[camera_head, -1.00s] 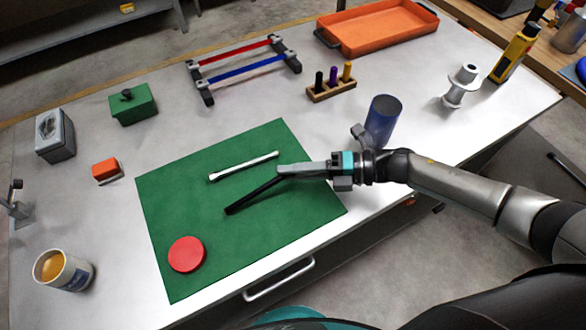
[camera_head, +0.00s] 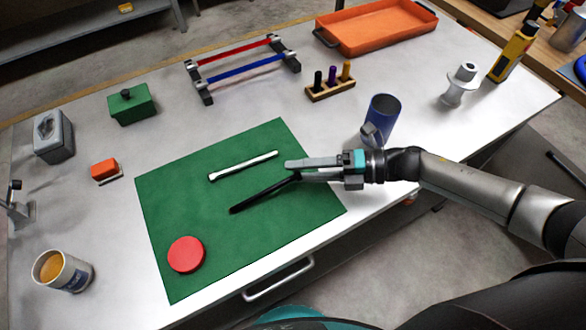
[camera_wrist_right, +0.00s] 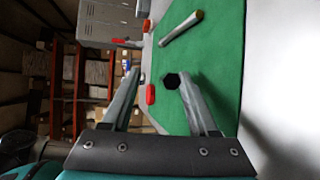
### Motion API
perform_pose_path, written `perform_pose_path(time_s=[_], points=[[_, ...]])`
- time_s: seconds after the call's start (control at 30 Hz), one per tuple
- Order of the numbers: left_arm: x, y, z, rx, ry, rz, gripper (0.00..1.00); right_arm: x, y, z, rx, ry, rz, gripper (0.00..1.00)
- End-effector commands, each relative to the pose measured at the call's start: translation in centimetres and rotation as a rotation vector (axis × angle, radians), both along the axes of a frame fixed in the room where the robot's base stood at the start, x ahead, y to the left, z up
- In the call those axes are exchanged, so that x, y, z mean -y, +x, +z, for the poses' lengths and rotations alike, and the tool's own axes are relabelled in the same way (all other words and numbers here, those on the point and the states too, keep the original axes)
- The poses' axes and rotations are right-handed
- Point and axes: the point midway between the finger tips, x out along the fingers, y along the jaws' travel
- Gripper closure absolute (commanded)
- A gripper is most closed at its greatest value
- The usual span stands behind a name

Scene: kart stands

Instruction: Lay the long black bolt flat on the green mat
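The long black bolt (camera_head: 262,194) lies across the green mat (camera_head: 210,262), its near-right end at my right gripper. In the right wrist view its dark hexagonal end (camera_wrist_right: 171,81) shows between the spread fingers, close to the right-hand finger. My right gripper (camera_head: 292,170) is open, low over the right part of the mat. Whether a finger still touches the bolt, I cannot tell. The bolt looks flat, but any small gap beneath it cannot be made out. My left gripper is not in view.
A white bolt (camera_head: 243,166) lies on the mat just behind the black one. A red disc (camera_head: 186,254) sits at the mat's front left. A blue cup (camera_head: 383,118) stands beside my right wrist.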

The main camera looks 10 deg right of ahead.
Motion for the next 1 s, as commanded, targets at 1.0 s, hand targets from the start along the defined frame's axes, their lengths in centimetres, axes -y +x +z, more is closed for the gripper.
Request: perform_pose_path(time_s=[1.0], points=[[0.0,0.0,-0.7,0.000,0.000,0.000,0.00,12.3,-3.1,2.8,0.000,0.001,0.000,0.41]])
